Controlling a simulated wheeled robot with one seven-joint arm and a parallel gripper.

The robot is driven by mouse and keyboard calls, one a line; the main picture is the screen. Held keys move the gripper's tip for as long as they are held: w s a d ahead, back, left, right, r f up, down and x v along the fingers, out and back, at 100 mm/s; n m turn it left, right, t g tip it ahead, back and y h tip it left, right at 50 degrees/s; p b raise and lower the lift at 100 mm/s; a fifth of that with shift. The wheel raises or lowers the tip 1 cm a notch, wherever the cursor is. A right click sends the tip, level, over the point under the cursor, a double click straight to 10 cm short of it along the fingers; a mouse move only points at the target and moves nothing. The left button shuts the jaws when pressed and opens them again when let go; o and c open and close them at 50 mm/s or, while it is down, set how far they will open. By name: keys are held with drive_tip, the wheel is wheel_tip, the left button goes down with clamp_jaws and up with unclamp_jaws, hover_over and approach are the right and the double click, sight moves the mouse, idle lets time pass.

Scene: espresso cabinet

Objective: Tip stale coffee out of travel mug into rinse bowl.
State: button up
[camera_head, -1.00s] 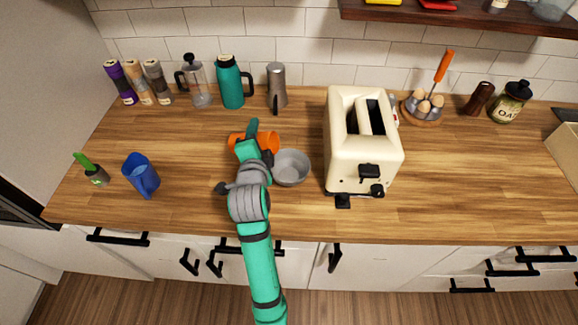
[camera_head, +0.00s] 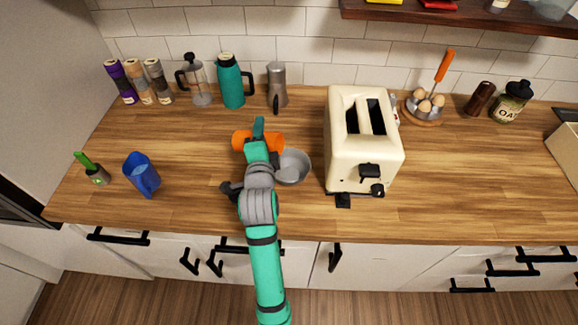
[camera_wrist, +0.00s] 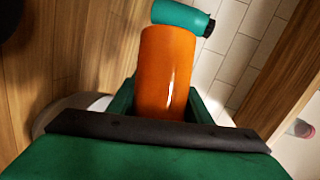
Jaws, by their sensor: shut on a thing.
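The orange travel mug (camera_head: 241,140) is held in my gripper (camera_head: 258,136) above the counter, lying roughly sideways. In the wrist view the mug (camera_wrist: 166,75) sits between the green fingers of my gripper (camera_wrist: 160,100), which is shut on it. The grey rinse bowl (camera_head: 295,167) stands on the counter just right of my gripper, partly hidden by my arm. The mug's right end reaches close to the bowl's far left side in the head view. The mug's mouth and any coffee cannot be made out.
A cream toaster (camera_head: 362,140) stands right of the bowl. A teal flask (camera_head: 231,82), a French press (camera_head: 195,82) and a grey moka pot (camera_head: 277,86) line the back wall.

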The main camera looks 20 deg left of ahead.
drive_tip(key=shift+d+r, duration=0.2)
drive_tip(key=shift+d, duration=0.1)
drive_tip(key=shift+d+r+m+t+y, duration=0.1)
drive_tip(key=shift+r+m+t+y, duration=0.2)
drive_tip(key=shift+m, duration=0.3)
drive_tip(key=shift+r, duration=0.1)
drive_tip(key=shift+d+r+m+t+y+p, duration=0.25)
drive_tip(key=shift+r+m, duration=0.25)
drive_tip(key=shift+m, duration=0.4)
idle(0.8)
drive_tip(key=shift+a, duration=0.1)
